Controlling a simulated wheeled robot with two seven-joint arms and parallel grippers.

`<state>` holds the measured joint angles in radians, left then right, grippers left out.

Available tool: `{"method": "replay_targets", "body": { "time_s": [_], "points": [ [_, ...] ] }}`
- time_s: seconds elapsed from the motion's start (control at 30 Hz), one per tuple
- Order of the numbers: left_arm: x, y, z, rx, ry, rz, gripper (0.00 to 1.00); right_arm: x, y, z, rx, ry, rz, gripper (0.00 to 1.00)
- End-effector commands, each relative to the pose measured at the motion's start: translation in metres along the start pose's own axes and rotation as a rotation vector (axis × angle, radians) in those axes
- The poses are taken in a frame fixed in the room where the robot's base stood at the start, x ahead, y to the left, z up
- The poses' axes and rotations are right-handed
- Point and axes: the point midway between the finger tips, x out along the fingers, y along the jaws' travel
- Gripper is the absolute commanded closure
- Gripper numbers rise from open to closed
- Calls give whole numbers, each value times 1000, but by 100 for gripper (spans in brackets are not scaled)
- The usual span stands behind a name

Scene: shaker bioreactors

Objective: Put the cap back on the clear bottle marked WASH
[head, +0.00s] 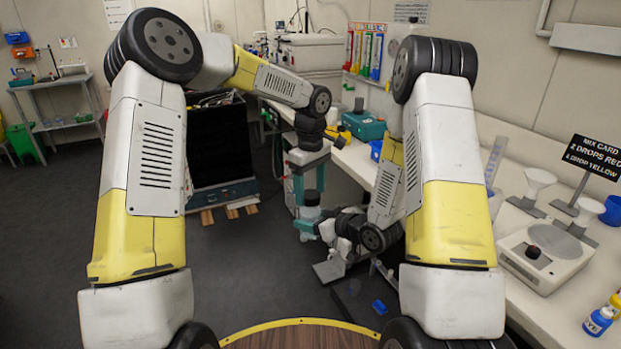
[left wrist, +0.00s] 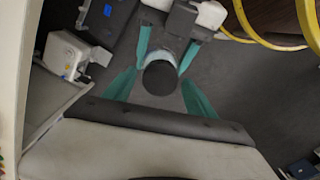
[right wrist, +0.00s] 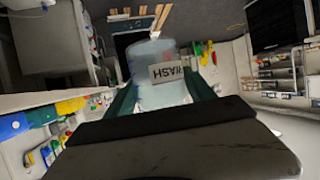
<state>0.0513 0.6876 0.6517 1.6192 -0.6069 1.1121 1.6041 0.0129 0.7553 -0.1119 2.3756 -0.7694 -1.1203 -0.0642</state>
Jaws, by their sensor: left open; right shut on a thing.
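The clear bottle marked WASH (right wrist: 150,92) is between the teal fingers of my right gripper (right wrist: 165,100), which is shut on it. Its label appears upside down in the right wrist view. In the head view the bottle (head: 311,213) is upright, with my right gripper (head: 313,227) around its lower part. The dark round cap (left wrist: 160,78) is over the bottle's mouth in the left wrist view, and the clear rim shows around it. My left gripper (left wrist: 161,92) is open, its fingers on either side of the cap, apart from it. Whether the cap is fully seated cannot be told.
The bench (head: 520,240) on the right bears a balance-like device (head: 545,262), funnels, a MIX CARD sign (head: 595,158) and dye bottles (head: 598,322). A dark open cabinet (head: 220,150) stands behind on wooden pallets.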

Motion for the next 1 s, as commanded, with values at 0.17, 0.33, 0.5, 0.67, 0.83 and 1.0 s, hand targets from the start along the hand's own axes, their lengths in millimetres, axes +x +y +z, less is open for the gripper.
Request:
{"method": "replay_targets", "body": {
  "time_s": [0.17, 0.33, 0.5, 0.67, 0.83, 1.0],
  "points": [
    [9, 0, 0, 1, 0, 1, 35, 0, 0, -1, -1, 3, 0, 100],
    [9, 0, 0, 1, 0, 1, 35, 0, 0, -1, -1, 3, 0, 100],
    [9, 0, 0, 0, 0, 1, 53, 0, 0, -1, -1, 3, 0, 100],
    [9, 0, 0, 0, 0, 1, 84, 0, 0, -1, -1, 3, 0, 100],
    [9, 0, 0, 9, 0, 1, 100, 0, 0, -1, -1, 3, 0, 100],
    [9, 0, 0, 187, 0, 1, 100, 0, 0, -1, -1, 3, 0, 100]
  ]
}}
